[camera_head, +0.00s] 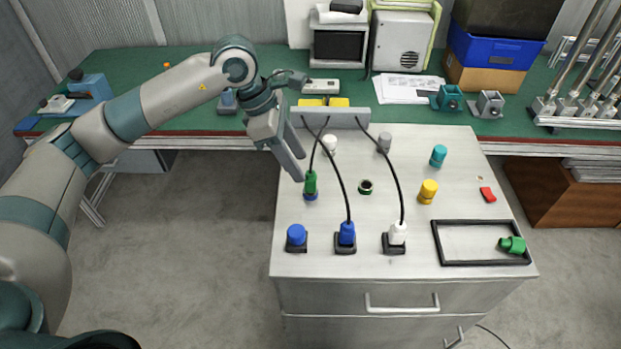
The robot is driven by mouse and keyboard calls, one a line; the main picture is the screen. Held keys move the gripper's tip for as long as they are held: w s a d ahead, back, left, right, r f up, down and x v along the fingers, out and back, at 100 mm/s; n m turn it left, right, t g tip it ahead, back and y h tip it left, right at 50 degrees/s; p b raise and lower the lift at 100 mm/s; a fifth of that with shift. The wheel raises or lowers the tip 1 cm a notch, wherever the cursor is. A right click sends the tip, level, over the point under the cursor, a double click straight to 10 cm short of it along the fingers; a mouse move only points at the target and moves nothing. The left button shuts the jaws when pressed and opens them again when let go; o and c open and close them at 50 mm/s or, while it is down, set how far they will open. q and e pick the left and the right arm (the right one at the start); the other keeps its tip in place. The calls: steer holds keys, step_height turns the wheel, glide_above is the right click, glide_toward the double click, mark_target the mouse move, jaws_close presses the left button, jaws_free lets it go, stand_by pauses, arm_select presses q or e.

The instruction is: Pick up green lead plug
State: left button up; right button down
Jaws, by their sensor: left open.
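The green lead plug (310,183) stands upright on the left part of the grey cabinet top, on a blue base, with a black cable rising from it to the grey bar at the back. My left gripper (297,168) is open and points down just above and to the left of the plug, close to its cable. I cannot tell whether a finger touches the plug or cable. A blue lead plug (347,232) and a white lead plug (397,233) stand in black-based sockets nearer the front. My right gripper is not in view.
A blue capped socket (296,236) stands front left. A green-ringed socket (365,187), a yellow cap (428,191), a teal cap (438,155) and a red piece (487,194) are on the cabinet. A black frame (436,243) holds a green cap (512,245). A green bench (190,60) runs behind.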

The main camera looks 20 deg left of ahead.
mark_target(309, 177)
arm_select(q)
steer(key=shift+x, duration=0.9)
steer(key=shift+w+d+f+p, duration=0.1)
steer(key=shift+d+f+p, duration=0.55)
steer(key=shift+p, duration=0.4)
steer(key=p+x, duration=0.1)
steer(key=x, duration=0.2)
steer(key=shift+a, duration=0.1)
steer(key=shift+w+f, duration=0.1)
steer(key=shift+f, duration=0.15)
steer(key=shift+c, duration=0.6)
jaws_close()
